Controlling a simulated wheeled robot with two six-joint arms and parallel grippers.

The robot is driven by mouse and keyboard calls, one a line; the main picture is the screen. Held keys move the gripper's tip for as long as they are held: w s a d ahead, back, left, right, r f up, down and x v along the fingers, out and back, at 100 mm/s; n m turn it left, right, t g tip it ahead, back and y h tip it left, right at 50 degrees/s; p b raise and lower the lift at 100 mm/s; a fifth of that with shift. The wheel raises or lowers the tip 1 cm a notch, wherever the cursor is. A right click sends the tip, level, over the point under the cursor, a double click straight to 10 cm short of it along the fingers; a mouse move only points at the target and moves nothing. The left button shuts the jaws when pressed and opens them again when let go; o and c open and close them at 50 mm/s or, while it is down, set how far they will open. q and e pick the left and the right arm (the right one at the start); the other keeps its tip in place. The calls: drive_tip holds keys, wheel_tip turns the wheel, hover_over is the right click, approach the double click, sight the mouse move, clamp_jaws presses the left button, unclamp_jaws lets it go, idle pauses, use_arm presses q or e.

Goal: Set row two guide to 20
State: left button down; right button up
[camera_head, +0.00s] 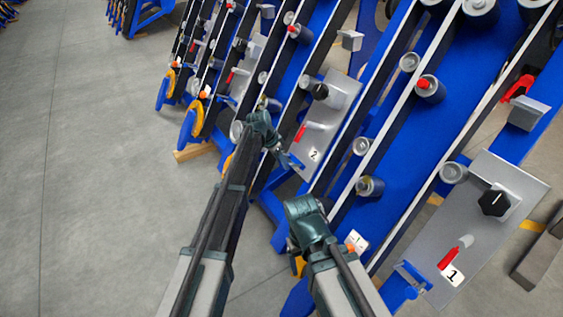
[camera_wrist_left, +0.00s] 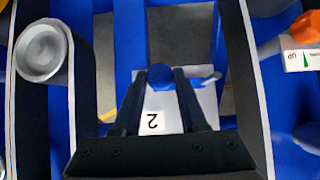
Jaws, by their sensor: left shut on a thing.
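The row two plate (camera_head: 335,110) is grey, with a label "2" (camera_head: 314,155), a black knob (camera_head: 320,91) and a red pointer (camera_head: 300,133). A blue handle (camera_head: 295,164) sits at its lower edge. My left gripper (camera_head: 287,159) is at this handle. In the left wrist view the left gripper (camera_wrist_left: 160,88) is shut on the round blue end of the handle (camera_wrist_left: 160,74), with the "2" plate (camera_wrist_left: 180,108) behind it. The scale is too small to read. My right arm's wrist is at the lower middle; its fingers are hidden.
The row one plate (camera_head: 465,225) at right has a label "1", a black knob and a red pointer. Blue frame beams with silver rollers (camera_head: 370,187) run close around both arms. Clear grey floor (camera_head: 90,170) lies at the left.

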idle(0.3)
use_arm(q)
drive_tip(key=shift+w+a, duration=0.3)
drive_tip(key=shift+w, duration=0.2)
drive_tip(key=shift+w+a, duration=0.25)
drive_tip(key=shift+w, duration=0.2)
drive_tip(key=shift+c, duration=2.4)
unclamp_jaws()
drive_tip(key=shift+s, duration=0.1)
drive_tip(key=shift+r, duration=0.1)
drive_tip(key=p+v, duration=1.2)
drive_tip(key=v, duration=0.1)
drive_tip(key=shift+s+a+r+p, duration=0.15)
drive_tip(key=shift+a+r+p, duration=0.05)
drive_tip(key=shift+p, duration=0.2)
